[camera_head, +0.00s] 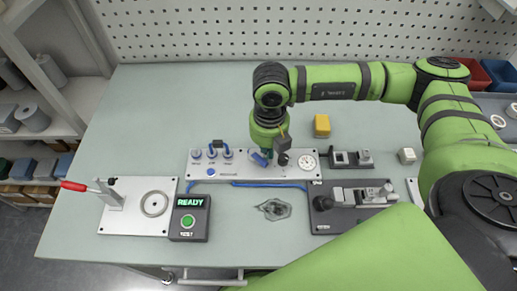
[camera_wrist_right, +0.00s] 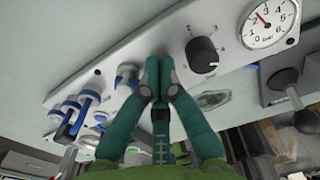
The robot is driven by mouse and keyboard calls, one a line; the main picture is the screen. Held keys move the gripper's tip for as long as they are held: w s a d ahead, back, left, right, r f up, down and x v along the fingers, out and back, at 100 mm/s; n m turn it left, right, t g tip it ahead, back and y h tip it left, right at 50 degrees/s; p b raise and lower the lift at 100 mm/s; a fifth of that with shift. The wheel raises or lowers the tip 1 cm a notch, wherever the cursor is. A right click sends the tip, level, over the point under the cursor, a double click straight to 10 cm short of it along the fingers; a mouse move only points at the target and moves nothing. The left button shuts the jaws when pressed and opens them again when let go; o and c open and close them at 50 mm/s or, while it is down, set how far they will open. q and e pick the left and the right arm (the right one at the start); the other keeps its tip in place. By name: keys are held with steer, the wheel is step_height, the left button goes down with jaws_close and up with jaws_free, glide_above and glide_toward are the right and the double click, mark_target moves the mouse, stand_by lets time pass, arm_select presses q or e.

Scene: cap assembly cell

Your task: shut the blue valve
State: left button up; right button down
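The grey valve panel (camera_head: 240,175) lies in the middle of the bench. At its left part stand several white fittings with blue collars and handles (camera_head: 212,152); they also show left of my fingers in the right wrist view (camera_wrist_right: 88,97). My right gripper (camera_head: 260,158) is low over the panel's middle. In the wrist view its teal fingertips (camera_wrist_right: 159,65) are together, between a blue-ringed fitting and the black knob (camera_wrist_right: 202,55). A blue piece shows at the gripper in the head view; I cannot tell whether it is a valve handle or finger. My left gripper is out of view.
A pressure gauge (camera_wrist_right: 268,22) sits at the panel's right end. A red-handled lever on a plate (camera_head: 135,206) and a READY box (camera_head: 189,218) stand front left. A grey fixture (camera_head: 350,205) stands front right. A yellow block (camera_head: 321,125) lies behind the panel. The back left bench is clear.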

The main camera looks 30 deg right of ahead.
mark_target(261, 162)
steer(key=shift+s+a, duration=0.1)
steer(key=shift+s, duration=0.05)
steer(key=shift+s+a, duration=0.25)
steer(key=shift+a, duration=0.1)
steer(key=shift+s+a+f+b, duration=0.1)
steer(key=shift+s+a+b, duration=0.15)
steer(key=shift+b, duration=0.15)
steer(key=shift+a, duration=0.1)
steer(key=shift+s+a, duration=0.1)
steer(key=shift+a, duration=0.05)
steer(key=shift+s+a, duration=0.1)
steer(key=shift+a, duration=0.2)
stand_by(0.5)
